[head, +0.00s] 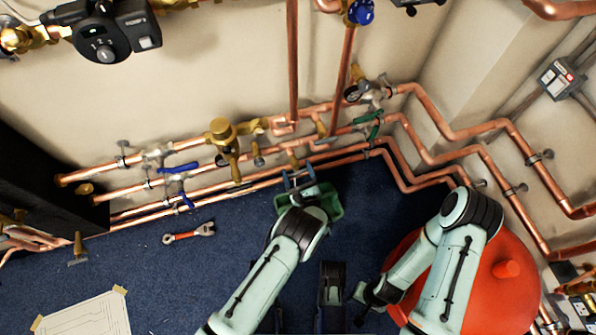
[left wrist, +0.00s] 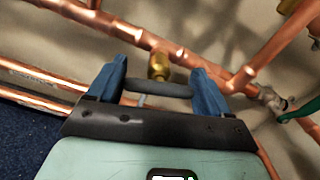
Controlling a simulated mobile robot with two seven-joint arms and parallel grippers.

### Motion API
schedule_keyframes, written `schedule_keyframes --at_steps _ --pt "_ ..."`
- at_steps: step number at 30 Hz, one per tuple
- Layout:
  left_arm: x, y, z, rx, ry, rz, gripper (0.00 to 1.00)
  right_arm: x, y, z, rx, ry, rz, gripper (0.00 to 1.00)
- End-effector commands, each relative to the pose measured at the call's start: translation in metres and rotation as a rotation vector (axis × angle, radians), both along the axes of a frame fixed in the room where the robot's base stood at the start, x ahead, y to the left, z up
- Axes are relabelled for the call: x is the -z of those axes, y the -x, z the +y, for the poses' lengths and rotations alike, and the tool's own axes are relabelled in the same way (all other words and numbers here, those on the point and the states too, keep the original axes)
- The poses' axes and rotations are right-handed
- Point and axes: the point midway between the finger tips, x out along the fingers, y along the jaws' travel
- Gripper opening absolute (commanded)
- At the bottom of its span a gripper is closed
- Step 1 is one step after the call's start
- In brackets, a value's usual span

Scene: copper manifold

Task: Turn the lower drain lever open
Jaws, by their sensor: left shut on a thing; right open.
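In the head view the lever is too small to make out. My right gripper (head: 374,292) is open and empty, well away from the pipes.
Copper pipes run along the wall, with blue levers (head: 178,168) at left and a green lever (head: 369,118) at right. A red vessel (head: 510,290) stands under my right arm. A wrench (head: 189,233) lies on the blue floor, with clear floor around it.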

Motion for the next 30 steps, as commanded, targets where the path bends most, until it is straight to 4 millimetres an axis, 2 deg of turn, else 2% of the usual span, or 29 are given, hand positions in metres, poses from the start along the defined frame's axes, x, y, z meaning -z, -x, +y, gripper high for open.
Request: schedule_keyframes --at_steps 15,30 --pt "0.0007 0.0000 0.0020 0.001 0.300 -0.096 0.49 -0.0018 -0.0050 0.0005 -0.002 0.002 -0.017 0.49" --pt "0.0008 -0.0002 0.0023 0.000 0.349 -0.113 0.49 -0.0021 -0.0062 0.0007 -0.002 0.001 -0.020 0.49"
